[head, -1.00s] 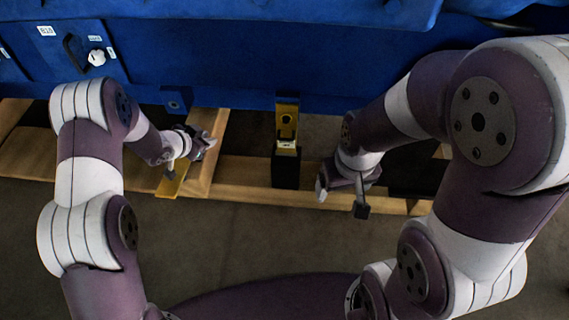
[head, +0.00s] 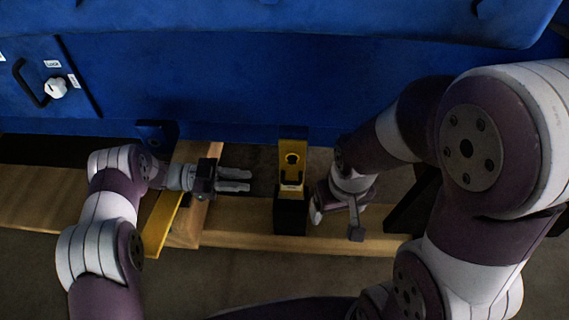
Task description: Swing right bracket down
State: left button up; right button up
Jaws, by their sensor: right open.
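The right bracket (head: 293,160) is a yellow plate with a dark hole, standing upright against the blue engine side at mid-picture. Its lower end meets a black block (head: 291,215) at the wooden beam. My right gripper (head: 335,217) is open just right of the block, fingers spread and pointing toward the picture's bottom; nothing shows between them. My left gripper (head: 236,180) is left of the bracket, its two fingers pointing right at it with a narrow empty gap between them. The fingertips look apart from the bracket. Another yellow bracket (head: 160,223) slants down at the left, partly behind my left arm.
The blue engine housing (head: 220,80) fills the back. A panel with a white knob (head: 55,88) and black handle is at the far left. A wooden beam (head: 245,225) runs below the brackets. The floor in front is clear apart from my arms.

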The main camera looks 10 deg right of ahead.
aim_at(290, 182)
pick_arm(q)
jog(key=b+x, duration=0.4)
jog(key=x, duration=0.8)
jog(key=shift+s+d+b, duration=0.1)
jog(key=shift+d+b, duration=0.1)
jog(key=shift+b, duration=0.2)
jog(key=shift+d, duration=0.15)
grip_shut()
